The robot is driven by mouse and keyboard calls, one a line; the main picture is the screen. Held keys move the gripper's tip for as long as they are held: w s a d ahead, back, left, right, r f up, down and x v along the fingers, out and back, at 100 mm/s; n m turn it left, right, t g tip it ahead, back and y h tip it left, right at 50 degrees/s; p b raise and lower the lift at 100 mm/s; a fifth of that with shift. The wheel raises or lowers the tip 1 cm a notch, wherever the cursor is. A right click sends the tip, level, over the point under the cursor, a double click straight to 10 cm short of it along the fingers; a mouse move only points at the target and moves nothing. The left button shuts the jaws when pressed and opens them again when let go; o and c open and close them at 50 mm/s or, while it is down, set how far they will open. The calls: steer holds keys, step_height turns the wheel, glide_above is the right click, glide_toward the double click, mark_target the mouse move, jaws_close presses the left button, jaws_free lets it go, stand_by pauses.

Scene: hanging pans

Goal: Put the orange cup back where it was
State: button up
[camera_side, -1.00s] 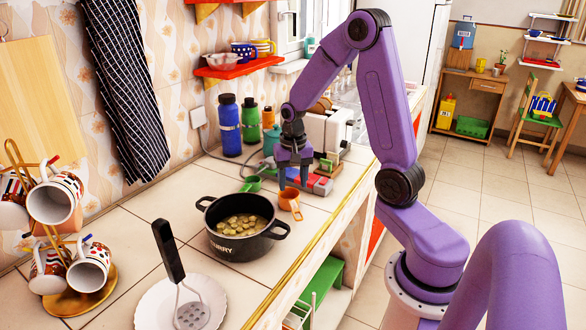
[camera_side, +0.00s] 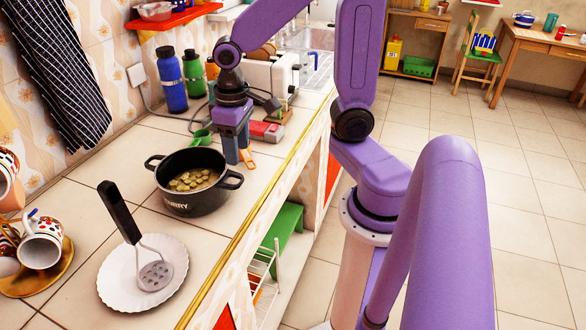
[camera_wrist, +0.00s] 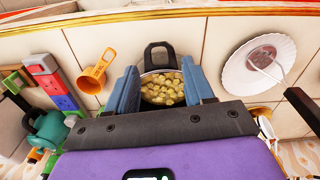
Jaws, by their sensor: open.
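The orange cup (camera_wrist: 90,80), a small measuring cup with a flat handle, is on the tiled counter. In the wrist view it lies left of the fingers, clear of them. In the side view only an orange part (camera_side: 249,160) shows beside the fingers; the rest is hidden behind them. My gripper (camera_side: 239,157) points down just right of the pot and close to the cup. In the wrist view my gripper (camera_wrist: 161,88) is open, with nothing between its blue fingers but the view of the pot beyond.
A black pot (camera_side: 190,200) with food stands beside my gripper. A white plate (camera_side: 118,285) with a masher (camera_side: 155,275) is in front. A green cup (camera_side: 203,137), red block (camera_side: 267,131), bottles (camera_side: 172,82) and toaster (camera_side: 268,74) are behind. The counter's gold edge is right.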

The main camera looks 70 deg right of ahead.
steer(key=s+a+n, duration=0.2)
steer(key=s+n, duration=0.3)
steer(key=s, duration=0.2)
steer(key=s+a+r+n, duration=0.1)
steer(key=s+a+n, duration=0.2)
steer(key=s+n, duration=0.3)
steer(key=shift+s+a+r, duration=0.15)
steer(key=shift+s, duration=0.85)
